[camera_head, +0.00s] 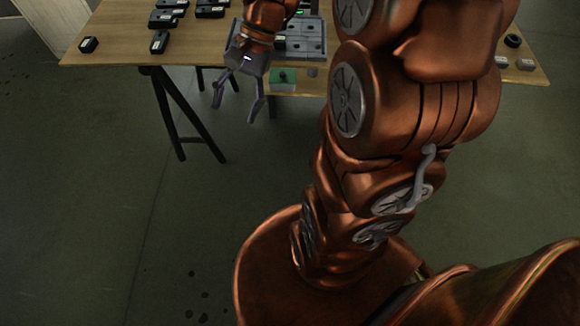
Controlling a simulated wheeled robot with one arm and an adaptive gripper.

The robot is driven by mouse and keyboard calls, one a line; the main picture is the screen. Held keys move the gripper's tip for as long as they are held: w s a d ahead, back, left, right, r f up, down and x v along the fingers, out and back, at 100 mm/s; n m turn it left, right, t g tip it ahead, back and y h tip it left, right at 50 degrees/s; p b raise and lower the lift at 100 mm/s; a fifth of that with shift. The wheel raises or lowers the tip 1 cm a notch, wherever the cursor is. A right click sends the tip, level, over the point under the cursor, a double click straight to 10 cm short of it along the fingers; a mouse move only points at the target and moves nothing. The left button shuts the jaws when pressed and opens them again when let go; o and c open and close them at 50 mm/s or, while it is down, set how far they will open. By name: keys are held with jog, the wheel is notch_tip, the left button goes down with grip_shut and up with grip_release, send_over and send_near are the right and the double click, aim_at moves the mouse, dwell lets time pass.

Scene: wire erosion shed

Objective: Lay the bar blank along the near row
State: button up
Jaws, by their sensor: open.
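A grey tray (323,42) with a grid of compartments lies on the wooden table, partly hidden behind my arm. Small pieces show in some of its pockets, too small to name. I cannot pick out the bar blank with certainty. My gripper (235,110) is open and empty, fingers pointing down. In the picture it overlaps the front edge of the table, left of a green patch (296,76) with a small dark thing on it. Its height over the table cannot be told.
Several black blocks with pale labels, one of them at the left end (88,45), lie on the left of the wooden table (115,30). A dark round piece (513,41) and small grey pieces (501,61) lie at the right. My arm hides the table's middle right. Floor in front is clear.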

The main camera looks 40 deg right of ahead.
jog(key=s+f+n+h, duration=0.2)
jog(key=s+n+h, duration=0.4)
jog(key=s, duration=1.1)
jog(key=shift+n+g+h, duration=0.3)
jog(key=shift+n+g, duration=0.1)
jog(key=shift+n, duration=1.8)
jog(key=shift+s+a, duration=0.1)
